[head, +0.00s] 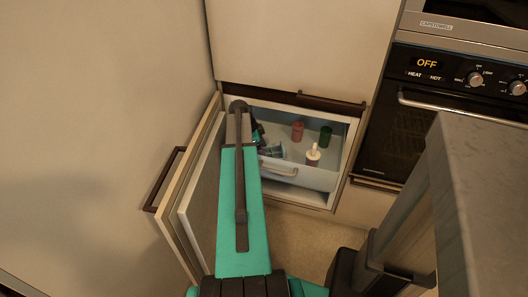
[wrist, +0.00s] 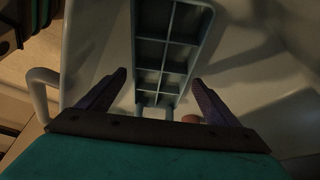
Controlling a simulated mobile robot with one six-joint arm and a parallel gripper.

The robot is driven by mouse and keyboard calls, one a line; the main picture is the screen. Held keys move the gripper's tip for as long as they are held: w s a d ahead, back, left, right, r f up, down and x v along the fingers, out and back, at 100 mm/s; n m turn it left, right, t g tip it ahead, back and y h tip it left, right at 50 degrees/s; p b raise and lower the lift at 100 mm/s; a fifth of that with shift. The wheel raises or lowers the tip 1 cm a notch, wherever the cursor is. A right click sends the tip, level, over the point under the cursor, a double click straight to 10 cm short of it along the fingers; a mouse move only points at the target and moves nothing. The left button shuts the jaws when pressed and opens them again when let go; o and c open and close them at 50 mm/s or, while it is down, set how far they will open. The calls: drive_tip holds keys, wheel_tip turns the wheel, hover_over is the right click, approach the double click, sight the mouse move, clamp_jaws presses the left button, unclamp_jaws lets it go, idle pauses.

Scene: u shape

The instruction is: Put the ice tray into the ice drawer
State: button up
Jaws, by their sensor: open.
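The ice tray (wrist: 172,48), grey-blue with square compartments, is in the wrist view between and beyond my fingers. It appears to lie inside the pale drawer (head: 300,177), which is pulled out in the open cabinet. In the head view a small blue piece, likely the tray (head: 273,150), shows beside my arm. My gripper (wrist: 158,78) is open, with one dark finger on each side of the tray and a visible gap to it. In the head view my arm mostly hides the gripper.
A red container (head: 297,131), a green container (head: 325,137) and a white-topped bottle (head: 313,155) stand in the drawer. The drawer handle (head: 278,169) faces front. The open cabinet door (head: 196,190) is left, the oven (head: 410,120) right, and a grey counter (head: 492,190) stands near right.

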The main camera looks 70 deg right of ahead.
drive_tip(key=shift+r, duration=0.1)
drive_tip(key=v, duration=1.2)
drive_tip(key=shift+r, duration=0.1)
idle(0.8)
